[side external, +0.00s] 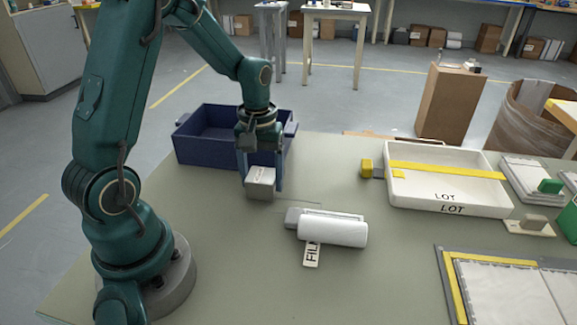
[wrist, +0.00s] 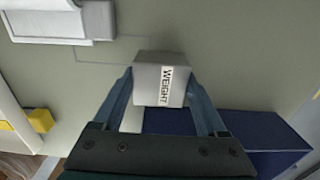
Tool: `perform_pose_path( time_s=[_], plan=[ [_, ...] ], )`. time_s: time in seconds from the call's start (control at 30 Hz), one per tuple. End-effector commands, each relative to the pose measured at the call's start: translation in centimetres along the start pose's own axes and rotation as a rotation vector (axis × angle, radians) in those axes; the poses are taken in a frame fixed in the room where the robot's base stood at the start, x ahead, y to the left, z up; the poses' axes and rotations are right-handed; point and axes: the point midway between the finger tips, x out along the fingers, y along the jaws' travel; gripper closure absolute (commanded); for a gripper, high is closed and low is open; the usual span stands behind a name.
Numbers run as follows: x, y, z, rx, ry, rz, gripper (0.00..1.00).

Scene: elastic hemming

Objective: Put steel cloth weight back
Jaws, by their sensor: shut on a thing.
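The steel cloth weight (side external: 260,182) is a small grey block. In the wrist view the block (wrist: 150,80) bears a white label reading WEIGHT. My gripper (side external: 263,175) is shut on it, with one blue finger on each side. The block is at or just above the green-grey table (side external: 210,240); I cannot tell whether it touches. A thin outline (side external: 300,200) is drawn on the table just right of the block, and part of it shows in the wrist view.
A navy bin (side external: 205,137) stands behind my gripper. A white roll (side external: 332,231) with a grey block and FILM-like tag lies to the right. A white LOT tray (side external: 445,197) with a yellow strip is farther right. The front left table is clear.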

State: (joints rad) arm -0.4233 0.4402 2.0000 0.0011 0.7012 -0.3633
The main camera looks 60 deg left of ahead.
Motion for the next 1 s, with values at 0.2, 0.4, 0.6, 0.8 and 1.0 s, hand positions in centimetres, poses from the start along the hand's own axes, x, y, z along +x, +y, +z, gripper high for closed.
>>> perform_pose_path(
  time_s=[0.2,0.4,0.6,0.8,1.0],
  plan=[
    [-0.1,0.0,0.0,0.0,0.002,0.001,1.0],
    [0.1,0.0,0.0,0.0,0.001,0.001,1.0],
    [0.4,0.0,-0.1,0.0,0.002,0.001,1.0],
    [0.8,0.0,-0.1,0.0,0.001,0.0,1.0],
    [1.2,0.0,-0.1,0.0,0.001,0.001,1.0]
  ],
)
